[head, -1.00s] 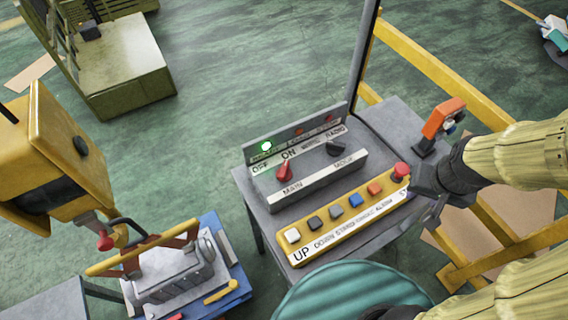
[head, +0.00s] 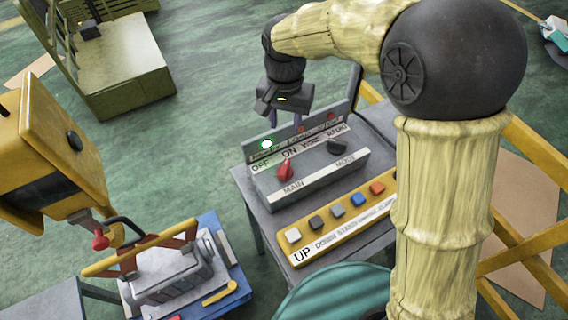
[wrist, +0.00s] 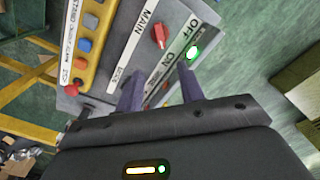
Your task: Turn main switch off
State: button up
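The main switch is a red knob (head: 285,171) on a grey control box (head: 318,182), above the label MAIN and below the words OFF and ON. Its pointer appears turned toward ON. A green lamp (head: 266,144) is lit beside OFF. The knob also shows in the wrist view (wrist: 160,36), with the green lamp (wrist: 193,52) nearby. My gripper (head: 286,122) is above the back edge of the box. In the wrist view its two purple fingers (wrist: 160,92) are apart with nothing between them, and the knob lies beyond the fingertips, untouched.
A black mode knob (head: 337,146) sits right of the red one. A yellow button strip (head: 335,222) lies in front of the box on the grey table. A yellow hoist hook block (head: 58,155) hangs at left over a grey part (head: 175,278). Yellow railing stands at right.

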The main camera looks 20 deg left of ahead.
aim_at(285, 166)
dwell(0.3)
notch_tip(285, 166, down, 17)
jog(key=p, duration=0.4)
jog(key=shift+f, duration=0.15)
grip_shut()
